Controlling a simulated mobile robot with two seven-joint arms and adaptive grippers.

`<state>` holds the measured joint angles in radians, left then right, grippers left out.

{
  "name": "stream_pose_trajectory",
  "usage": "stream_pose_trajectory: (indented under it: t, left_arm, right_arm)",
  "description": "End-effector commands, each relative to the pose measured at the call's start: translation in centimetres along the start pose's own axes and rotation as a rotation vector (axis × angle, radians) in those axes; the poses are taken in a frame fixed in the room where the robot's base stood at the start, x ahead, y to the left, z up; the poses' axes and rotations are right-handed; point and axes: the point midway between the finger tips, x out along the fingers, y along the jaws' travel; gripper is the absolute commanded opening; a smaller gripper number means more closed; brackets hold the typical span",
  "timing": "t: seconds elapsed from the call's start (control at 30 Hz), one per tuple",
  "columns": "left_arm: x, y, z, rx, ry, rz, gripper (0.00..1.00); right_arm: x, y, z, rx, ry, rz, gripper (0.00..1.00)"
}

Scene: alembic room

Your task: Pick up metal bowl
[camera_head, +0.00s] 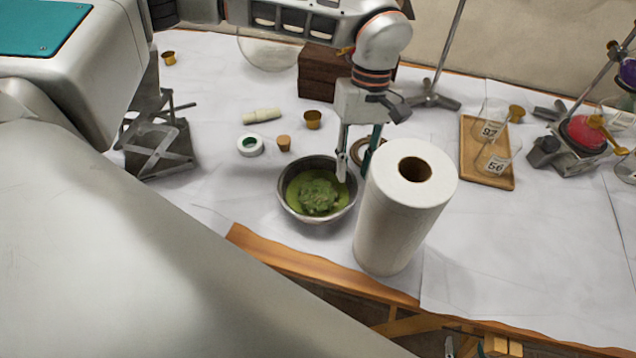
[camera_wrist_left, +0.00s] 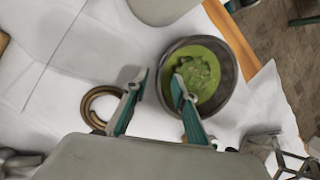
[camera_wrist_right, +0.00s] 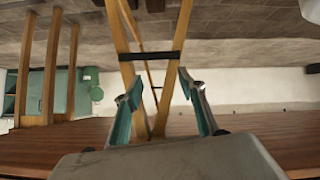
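The metal bowl (camera_head: 287,207) stands upright on the white-covered table near its front edge, with green contents inside. The bowl also shows in the left wrist view (camera_wrist_left: 231,100). My left gripper (camera_head: 357,172) is open and empty at the bowl's right rim. In the left wrist view, one finger of this gripper (camera_wrist_left: 160,78) overlaps the bowl's near side and the other is outside it. I cannot tell how high the tips are above the rim. My right gripper (camera_wrist_right: 163,95) is open and empty, facing wooden legs away from the bowl.
A paper towel roll (camera_head: 394,220) stands close right of the bowl. A brown ring (camera_wrist_left: 97,104) lies beside my left gripper. A cork (camera_head: 284,144), tape roll (camera_head: 250,146) and brass cup (camera_head: 313,120) lie behind the bowl. A wooden tray (camera_head: 504,181) with beakers is right.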

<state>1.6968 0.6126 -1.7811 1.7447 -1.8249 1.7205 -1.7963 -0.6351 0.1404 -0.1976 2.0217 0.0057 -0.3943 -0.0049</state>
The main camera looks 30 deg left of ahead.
Motion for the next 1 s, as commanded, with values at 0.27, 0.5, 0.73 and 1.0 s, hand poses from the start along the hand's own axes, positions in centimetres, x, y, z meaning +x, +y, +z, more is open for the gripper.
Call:
stream_pose_trajectory:
  t: [0.27,0.5,0.73,1.0]
  left_arm:
    - [3.2,-0.2,0.0,-0.001,-0.002,-0.002,0.27]
    - [3.1,-0.2,0.0,-0.001,-0.001,-0.001,0.11]
    - [3.1,-0.2,0.0,-0.001,-0.001,-0.001,0.00]
    - [2.9,-0.3,0.0,-0.001,-0.001,-0.001,0.00]
  right_arm:
    - [0.2,0.1,-0.4,-0.002,0.009,0.002,0.40]
    - [0.5,0.5,-1.3,-0.005,0.023,0.007,0.40]
    - [0.4,0.4,-1.0,-0.004,0.019,0.006,0.40]
    - [0.2,0.2,-0.5,-0.003,0.009,0.004,0.40]
